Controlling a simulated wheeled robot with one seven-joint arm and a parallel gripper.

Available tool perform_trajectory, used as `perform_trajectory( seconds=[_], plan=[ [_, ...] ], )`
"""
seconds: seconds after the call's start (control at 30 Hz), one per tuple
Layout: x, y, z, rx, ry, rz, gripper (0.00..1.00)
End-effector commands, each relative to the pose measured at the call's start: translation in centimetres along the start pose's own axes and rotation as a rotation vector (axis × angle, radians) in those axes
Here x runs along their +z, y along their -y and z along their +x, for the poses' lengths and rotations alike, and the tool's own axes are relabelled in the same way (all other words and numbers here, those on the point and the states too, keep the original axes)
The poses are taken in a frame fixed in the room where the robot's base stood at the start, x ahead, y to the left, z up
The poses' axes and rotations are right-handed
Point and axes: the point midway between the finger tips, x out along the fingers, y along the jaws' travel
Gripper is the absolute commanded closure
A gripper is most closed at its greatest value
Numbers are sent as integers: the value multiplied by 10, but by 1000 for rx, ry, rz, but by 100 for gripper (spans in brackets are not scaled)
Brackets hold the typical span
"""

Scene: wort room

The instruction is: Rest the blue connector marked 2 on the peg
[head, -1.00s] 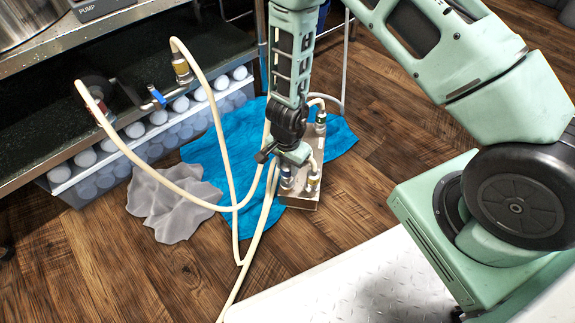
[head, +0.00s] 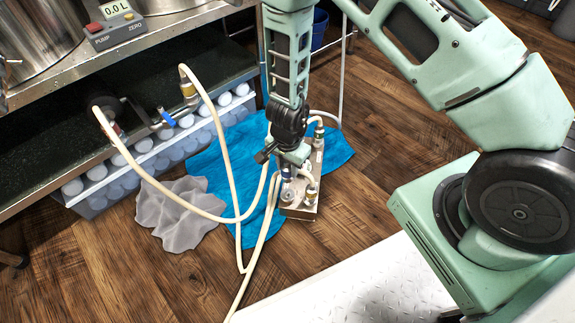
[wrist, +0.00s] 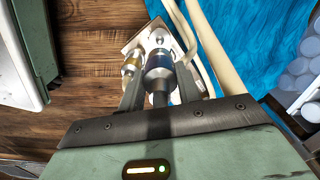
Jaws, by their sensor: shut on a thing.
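My gripper (wrist: 158,95) is shut on a connector with a blue band (wrist: 158,68). The blue connector also shows just below my gripper in the head view (head: 287,172), above a metal block (head: 299,211). A bare round port (head: 288,195) on the block's top shows below it; the connector looks clear of it. A pale hose runs from the connector. The number on it is not readable. A yellow-banded connector (head: 310,194) sits on the block to its right, and shows to its left in the wrist view (wrist: 131,64). I cannot make out the peg.
A blue cloth (head: 215,160) lies under and beside the block, with a grey cloth (head: 178,214) to its left. Pale hoses (head: 256,270) loop in front. Wooden floor is open at right.

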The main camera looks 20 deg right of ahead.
Motion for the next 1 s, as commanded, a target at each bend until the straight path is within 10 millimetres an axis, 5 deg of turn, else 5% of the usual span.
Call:
perform_trajectory(
  seconds=[0.7, 1.0],
  plan=[
    [0, 0, -41, -1, 0, 0, 93],
    [0, 0, -43, -1, 0, 0, 93]
  ],
)
